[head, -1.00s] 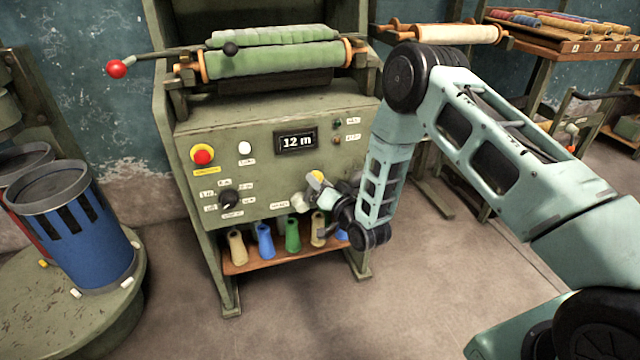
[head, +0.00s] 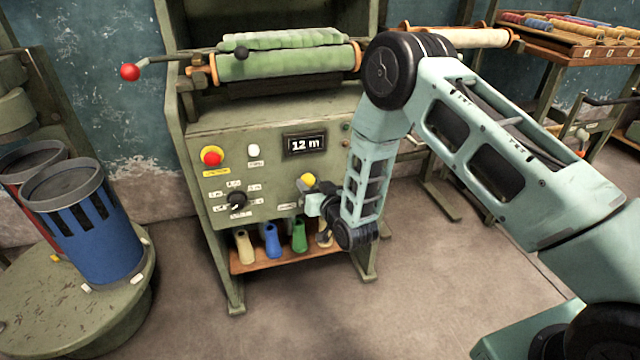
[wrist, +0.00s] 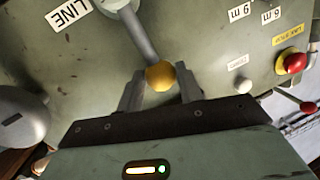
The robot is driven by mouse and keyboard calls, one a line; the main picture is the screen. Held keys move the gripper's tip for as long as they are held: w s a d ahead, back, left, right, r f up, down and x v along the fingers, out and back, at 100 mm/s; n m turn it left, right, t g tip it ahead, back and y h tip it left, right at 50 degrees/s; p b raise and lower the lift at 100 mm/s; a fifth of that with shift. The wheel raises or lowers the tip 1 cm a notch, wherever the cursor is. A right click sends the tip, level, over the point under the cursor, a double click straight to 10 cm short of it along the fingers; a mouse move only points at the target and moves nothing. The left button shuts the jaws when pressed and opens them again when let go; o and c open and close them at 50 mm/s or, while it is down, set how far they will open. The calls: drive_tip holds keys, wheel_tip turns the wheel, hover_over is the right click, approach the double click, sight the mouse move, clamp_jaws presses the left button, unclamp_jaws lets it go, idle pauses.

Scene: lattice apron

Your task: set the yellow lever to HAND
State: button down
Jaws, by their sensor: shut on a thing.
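The yellow lever's round knob (head: 308,179) stands out from the lower right of the green machine's front panel. In the head view the lever now points about straight up, though my gripper partly covers its base. In the wrist view the yellow knob (wrist: 160,75) sits at the end of a grey shaft (wrist: 132,32), between the two fingers of my gripper (wrist: 160,80). My gripper (head: 314,190) is shut on the knob. A LINE label (wrist: 69,14) is beside the lever's pivot. I cannot see a HAND label.
The panel carries a red stop button (head: 211,156), a white button (head: 253,150), a black rotary knob (head: 237,200) and a 12 m display (head: 305,144). Coloured bobbins stand on a wooden shelf (head: 290,259) below. A blue bin (head: 95,225) stands at left.

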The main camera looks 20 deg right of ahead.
drive_tip(key=shift+a+f+n+h, duration=0.1)
drive_tip(key=shift+a+n+h, duration=0.3)
drive_tip(key=shift+a+n, duration=0.75)
drive_tip(key=shift+a+f+n+g+h, duration=0.3)
drive_tip(key=shift+a+n+g, duration=0.1)
drive_tip(key=shift+a+n, duration=0.45)
drive_tip(key=shift+a, duration=0.1)
drive_tip(key=c, duration=0.9)
unclamp_jaws()
drive_tip(key=shift+c, duration=0.2)
drive_tip(key=p+v, duration=0.1)
drive_tip(key=v, duration=1.6)
drive_tip(key=shift+s, duration=0.25)
